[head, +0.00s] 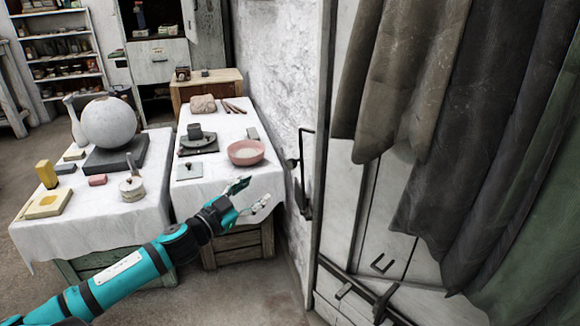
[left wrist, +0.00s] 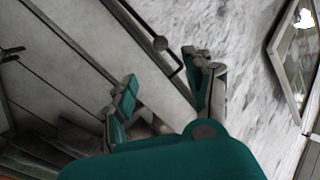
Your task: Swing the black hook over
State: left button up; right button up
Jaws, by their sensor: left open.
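A black hook (head: 302,180), a thin bent bar, hangs upright at the edge of the pale panel beside the plaster wall. The fingers also show in the left wrist view (left wrist: 165,78). They look apart from the hook. My right gripper is not in view.
Left of the hook, a cloth-covered table (head: 205,208) holds a pink bowl (head: 246,153) and small tools. Another table holds a large plaster sphere (head: 109,122). Dark curtains (head: 445,130) hang at the right. More black metal fittings (head: 384,303) sit low on the panel.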

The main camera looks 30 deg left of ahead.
pick_arm(q)
send_near(289, 166)
jog(key=w, duration=0.9)
jog(key=shift+d, duration=0.15)
jog(key=shift+w+d, duration=0.1)
jog(key=shift+w, duration=0.7)
jog(key=shift+f, duration=0.1)
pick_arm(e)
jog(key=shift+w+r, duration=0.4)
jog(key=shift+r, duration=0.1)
pick_arm(q)
grip_shut()
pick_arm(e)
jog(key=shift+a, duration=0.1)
